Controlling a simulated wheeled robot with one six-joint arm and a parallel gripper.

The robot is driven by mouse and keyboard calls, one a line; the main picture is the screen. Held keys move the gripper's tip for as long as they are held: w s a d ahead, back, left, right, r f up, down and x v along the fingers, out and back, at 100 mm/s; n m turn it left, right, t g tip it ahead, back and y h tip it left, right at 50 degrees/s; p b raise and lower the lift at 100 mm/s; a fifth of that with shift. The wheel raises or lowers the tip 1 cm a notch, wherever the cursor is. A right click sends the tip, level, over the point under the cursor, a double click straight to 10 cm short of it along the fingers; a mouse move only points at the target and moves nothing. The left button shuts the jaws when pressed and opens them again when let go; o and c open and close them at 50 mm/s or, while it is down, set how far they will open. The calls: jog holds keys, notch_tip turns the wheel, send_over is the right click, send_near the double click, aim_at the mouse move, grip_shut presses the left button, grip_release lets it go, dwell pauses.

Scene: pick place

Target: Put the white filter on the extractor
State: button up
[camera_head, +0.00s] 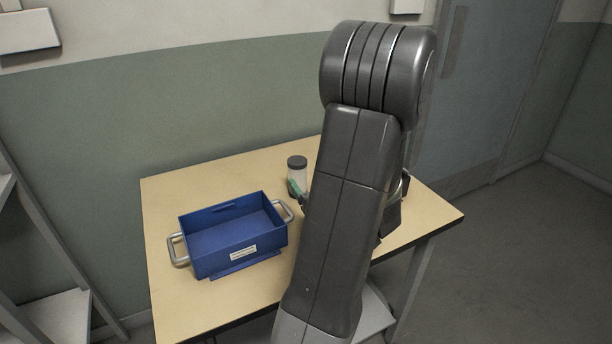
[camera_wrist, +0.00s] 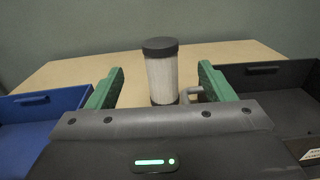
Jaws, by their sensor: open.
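The white filter (camera_wrist: 162,76) is a pale cylinder with a dark cap and dark base, standing upright on the table. It also shows in the head view (camera_head: 298,177), just left of my arm. My gripper (camera_wrist: 161,69) is open, with its green fingers apart and one to each side of the filter in the wrist view. The filter shows in the gap between them, with no clear contact. I cannot pick out which thing is the extractor.
A blue bin (camera_head: 281,236) with metal handles stands on the wooden table (camera_head: 165,200), left of my arm. A dark bin (camera_wrist: 273,85) with a grey handle is close to the filter on the right. My arm hides the table's middle. A wall is behind.

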aim_at(300, 176)
jog(key=s+f+p, duration=0.2)
jog(key=p, duration=0.5)
jog(key=shift+d+f, duration=0.15)
jog(key=p+x, duration=0.1)
jog(key=x, duration=0.7)
jog(key=shift+w, duration=0.2)
jog(key=p+x, duration=0.1)
jog(key=x, duration=0.1)
jog(key=p+x, duration=0.1)
jog(key=x, duration=0.2)
jog(key=shift+w+r, duration=0.2)
jog(key=c, duration=1.2)
jog(key=shift+r, duration=0.1)
